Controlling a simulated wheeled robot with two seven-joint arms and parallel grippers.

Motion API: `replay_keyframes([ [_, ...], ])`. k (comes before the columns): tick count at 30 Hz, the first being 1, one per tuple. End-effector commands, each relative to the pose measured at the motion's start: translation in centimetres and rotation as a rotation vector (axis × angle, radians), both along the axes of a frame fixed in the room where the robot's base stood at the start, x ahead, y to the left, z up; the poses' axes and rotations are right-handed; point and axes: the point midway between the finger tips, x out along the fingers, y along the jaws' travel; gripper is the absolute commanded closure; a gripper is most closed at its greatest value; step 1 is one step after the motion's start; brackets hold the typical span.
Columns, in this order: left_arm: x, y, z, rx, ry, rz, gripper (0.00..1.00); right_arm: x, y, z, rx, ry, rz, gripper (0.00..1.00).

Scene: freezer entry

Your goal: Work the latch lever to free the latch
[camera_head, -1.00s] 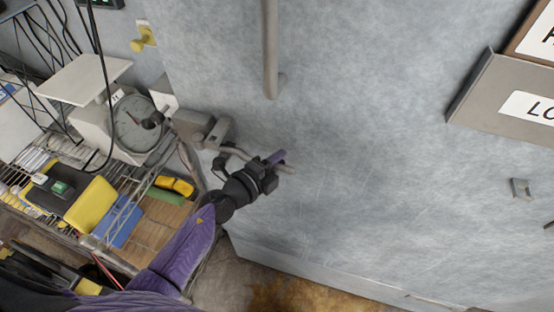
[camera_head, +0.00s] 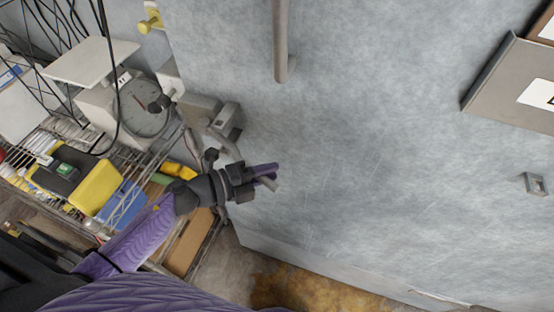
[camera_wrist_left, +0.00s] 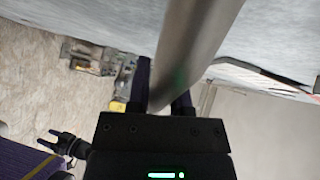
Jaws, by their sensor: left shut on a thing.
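The latch lever (camera_head: 226,144) is a bent grey metal bar that runs from the latch body (camera_head: 224,118) at the left edge of the grey freezer door. My left gripper (camera_head: 268,174) is shut on the lever near its free end. In the left wrist view the lever (camera_wrist_left: 195,45) is a thick grey bar passing between the two dark fingers (camera_wrist_left: 162,92).
A vertical grey handle bar (camera_head: 281,40) stands on the door (camera_head: 370,130) above. A wire shelf with a dial scale (camera_head: 143,110) and a yellow-black box (camera_head: 85,185) is close on the left. A small bracket (camera_head: 536,184) is on the door at right.

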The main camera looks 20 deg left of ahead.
Motion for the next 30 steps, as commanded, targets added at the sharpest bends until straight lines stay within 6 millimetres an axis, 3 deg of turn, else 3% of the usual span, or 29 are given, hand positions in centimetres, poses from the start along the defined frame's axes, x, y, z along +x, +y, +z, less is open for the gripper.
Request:
replay_keyframes([
  [8, -0.2, 0.1, 0.0, 0.002, 0.001, -0.008, 1.0, 0.0, 0.0, 0.0, 0.0, 0.0, 0.0, 0.41],
  [9, -0.2, 0.1, 0.0, 0.002, 0.001, -0.008, 0.7, 0.0, 0.0, 0.0, 0.0, 0.0, 0.0, 0.41],
  [14, -0.1, 0.1, 0.0, 0.002, 0.001, -0.007, 0.39, 0.0, 0.0, 0.0, -0.001, 0.0, 0.0, 0.41],
  [23, -0.4, 0.3, 0.0, 0.001, 0.001, -0.007, 0.39, 0.0, -0.1, 0.0, -0.001, 0.0, 0.001, 0.41],
  [30, -4.3, 4.3, 0.8, 0.004, 0.005, -0.007, 0.39, 0.0, -0.2, -0.6, -0.002, 0.0, 0.001, 0.41],
])
